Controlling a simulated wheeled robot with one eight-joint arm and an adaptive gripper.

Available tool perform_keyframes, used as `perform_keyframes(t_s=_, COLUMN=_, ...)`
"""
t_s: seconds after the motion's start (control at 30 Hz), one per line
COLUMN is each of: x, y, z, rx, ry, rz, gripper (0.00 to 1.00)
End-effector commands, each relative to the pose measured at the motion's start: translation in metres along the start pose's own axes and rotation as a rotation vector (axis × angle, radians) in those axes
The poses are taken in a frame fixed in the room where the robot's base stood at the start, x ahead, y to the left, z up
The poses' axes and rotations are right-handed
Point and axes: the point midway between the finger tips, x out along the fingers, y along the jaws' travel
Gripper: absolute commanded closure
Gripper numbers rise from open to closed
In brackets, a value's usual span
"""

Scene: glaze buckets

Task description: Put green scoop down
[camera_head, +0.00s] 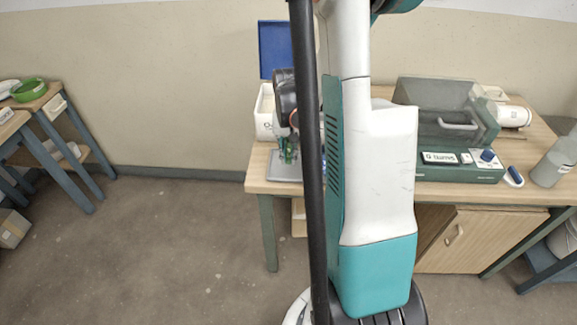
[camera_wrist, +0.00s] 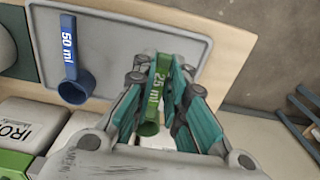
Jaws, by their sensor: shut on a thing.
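The green scoop (camera_wrist: 152,95), marked 25 ml, is between the fingers of my gripper (camera_wrist: 162,73) in the wrist view. My gripper is shut on its handle, and the round cup shows nearer the camera. A grey tray (camera_wrist: 115,50) lies beneath and beyond the fingers. Whether the scoop touches the tray cannot be told. A blue scoop (camera_wrist: 70,62), marked 50 ml, lies on the tray to the left, apart from my gripper. In the head view my gripper (camera_head: 288,152) is at the table's left end, over the tray (camera_head: 284,170), partly hidden by my arm.
White tubs (camera_wrist: 22,125), one lettered IRO, stand near the tray. A white bin with a blue lid (camera_head: 273,50) is behind my gripper. A green cabinet with a clear hood (camera_head: 440,112) and a grey bottle (camera_head: 553,162) stand to the right.

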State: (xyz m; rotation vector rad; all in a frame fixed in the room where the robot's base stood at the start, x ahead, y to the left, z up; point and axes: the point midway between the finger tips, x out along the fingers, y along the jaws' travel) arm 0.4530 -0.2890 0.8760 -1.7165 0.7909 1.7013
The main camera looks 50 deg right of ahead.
Motion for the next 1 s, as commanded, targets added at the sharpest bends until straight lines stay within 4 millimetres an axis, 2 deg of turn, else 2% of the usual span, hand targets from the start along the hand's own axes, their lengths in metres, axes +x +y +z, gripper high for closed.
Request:
perform_keyframes(t_s=0.33, x=0.041, y=0.000, z=0.000, rx=0.000, ry=0.000, rz=0.000, gripper=1.00)
perform_keyframes(t_s=0.73, x=0.046, y=0.000, z=0.001, rx=0.000, ry=0.000, rz=0.000, gripper=1.00)
perform_keyframes(t_s=0.77, x=0.046, y=0.000, z=0.001, rx=0.000, ry=0.000, rz=0.000, gripper=0.83)
perform_keyframes(t_s=0.83, x=0.045, y=0.000, z=0.001, rx=0.000, ry=0.000, rz=0.000, gripper=0.67)
perform_keyframes(t_s=1.0, x=0.045, y=0.000, z=0.001, rx=0.000, ry=0.000, rz=0.000, gripper=0.67)
